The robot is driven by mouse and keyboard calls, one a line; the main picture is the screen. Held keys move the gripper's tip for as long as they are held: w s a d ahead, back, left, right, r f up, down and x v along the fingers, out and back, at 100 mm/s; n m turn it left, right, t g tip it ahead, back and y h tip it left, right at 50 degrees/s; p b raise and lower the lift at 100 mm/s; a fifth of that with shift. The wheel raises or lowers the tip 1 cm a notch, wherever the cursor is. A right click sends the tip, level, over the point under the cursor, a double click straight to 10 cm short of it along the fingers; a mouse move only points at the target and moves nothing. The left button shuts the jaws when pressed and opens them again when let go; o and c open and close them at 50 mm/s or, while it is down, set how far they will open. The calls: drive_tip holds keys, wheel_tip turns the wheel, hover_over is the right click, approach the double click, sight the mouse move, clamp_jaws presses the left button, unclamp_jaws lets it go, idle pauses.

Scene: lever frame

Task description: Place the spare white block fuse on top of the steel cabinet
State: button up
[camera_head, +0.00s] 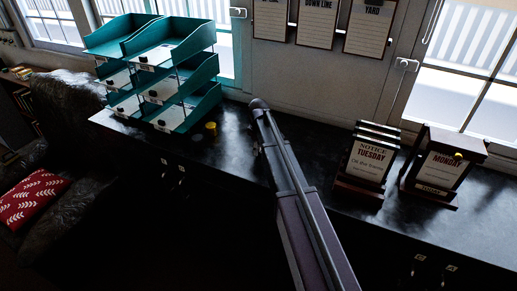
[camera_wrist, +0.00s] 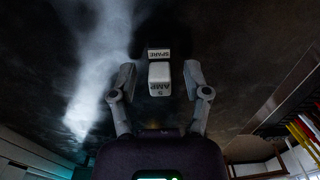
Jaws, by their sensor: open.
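The spare white block fuse (camera_wrist: 159,72) shows in the wrist view, with "SPARE" on one face and "AMP" on another. It is on or just above a dark surface. My gripper (camera_wrist: 160,76) is open, with one finger on each side of the fuse and a gap visible on both sides. In the head view my arm reaches over the dark counter, and the fuse is not visible there; the arm may hide it. I cannot pick out the steel cabinet for certain in either view.
On the dark counter (camera_head: 235,150), teal letter trays (camera_head: 190,45) and a small yellow object (camera_head: 211,128) stand left of my arm. Windows and framed notices line the wall behind.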

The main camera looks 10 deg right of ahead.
wheel_tip(320, 180, up, 12)
drive_tip(key=p, duration=1.2)
drive_tip(key=shift+r, duration=0.1)
idle(0.6)
drive_tip(key=s+d+m, duration=0.1)
drive_tip(key=s+m, duration=0.9)
drive_tip(key=s, duration=1.7)
drive_tip(key=shift+s+d+m, duration=0.15)
drive_tip(key=shift+m, duration=0.25)
drive_tip(key=shift+o, duration=0.5)
drive_tip(key=w+a+r+m+p, duration=0.1)
drive_tip(key=w+m, duration=0.6)
drive_tip(key=w, duration=2)
drive_tip(key=shift+w+a+r+p, duration=0.25)
drive_tip(key=shift+w+r+p, duration=0.05)
drive_tip(key=shift+r+p, duration=0.2)
